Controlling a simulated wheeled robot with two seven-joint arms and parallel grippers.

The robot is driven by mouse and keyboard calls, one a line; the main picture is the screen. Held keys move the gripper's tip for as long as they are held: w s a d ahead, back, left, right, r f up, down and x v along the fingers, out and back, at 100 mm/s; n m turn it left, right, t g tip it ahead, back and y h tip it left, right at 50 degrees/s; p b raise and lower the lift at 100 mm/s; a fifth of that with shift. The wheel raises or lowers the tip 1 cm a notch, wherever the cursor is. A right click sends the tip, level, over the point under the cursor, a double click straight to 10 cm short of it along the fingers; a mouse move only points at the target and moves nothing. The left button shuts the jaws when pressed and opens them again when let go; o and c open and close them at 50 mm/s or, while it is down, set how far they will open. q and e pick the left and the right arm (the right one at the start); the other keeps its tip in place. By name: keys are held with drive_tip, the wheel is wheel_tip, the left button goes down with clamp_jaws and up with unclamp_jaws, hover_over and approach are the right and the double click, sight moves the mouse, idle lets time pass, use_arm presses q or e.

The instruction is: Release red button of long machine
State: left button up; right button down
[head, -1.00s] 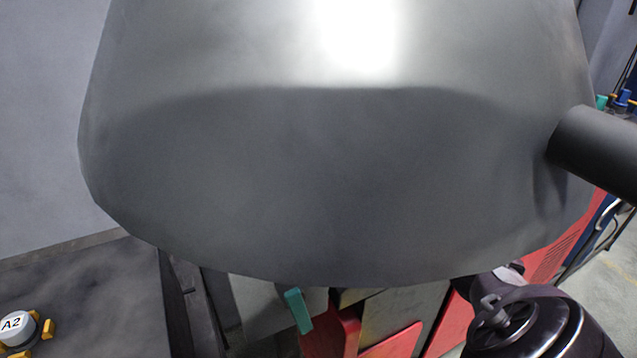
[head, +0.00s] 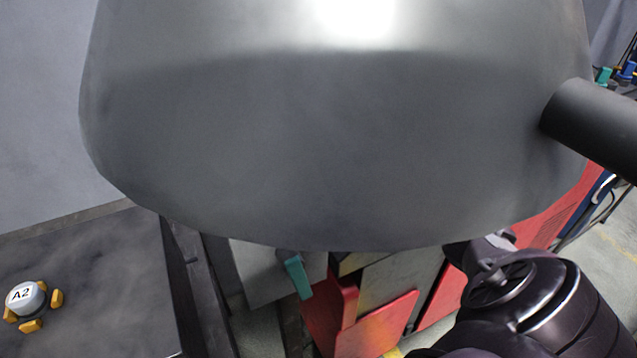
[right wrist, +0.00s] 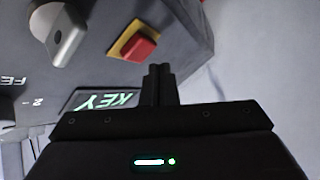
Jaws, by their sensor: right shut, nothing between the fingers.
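The red button (right wrist: 138,48) is square, set in a yellow surround (right wrist: 122,42), on the grey panel of a machine (right wrist: 95,75) in the right wrist view. My right gripper (right wrist: 160,68) is shut and empty, its fingertips just below and right of the button in the picture. I cannot tell whether they touch it. In the head view a large grey rounded housing (head: 320,150) fills the middle and hides the button and the right gripper. My left gripper is not in view.
A grey knob (right wrist: 67,38) and a lit KEY label (right wrist: 105,100) are near the button. In the head view a round white A2 piece with yellow feet (head: 25,298) lies on a dark surface (head: 100,260) at left. Red panels (head: 375,325) and a teal handle (head: 297,275) show below the housing.

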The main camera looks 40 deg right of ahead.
drive_tip(key=shift+w+a+r+p, duration=0.2)
drive_tip(key=shift+a+r+p, duration=0.25)
drive_tip(key=shift+a+r, duration=0.5)
drive_tip(key=shift+w+a+r+p, duration=0.15)
drive_tip(key=shift+a+r+p, duration=0.4)
drive_tip(key=shift+r, duration=0.55)
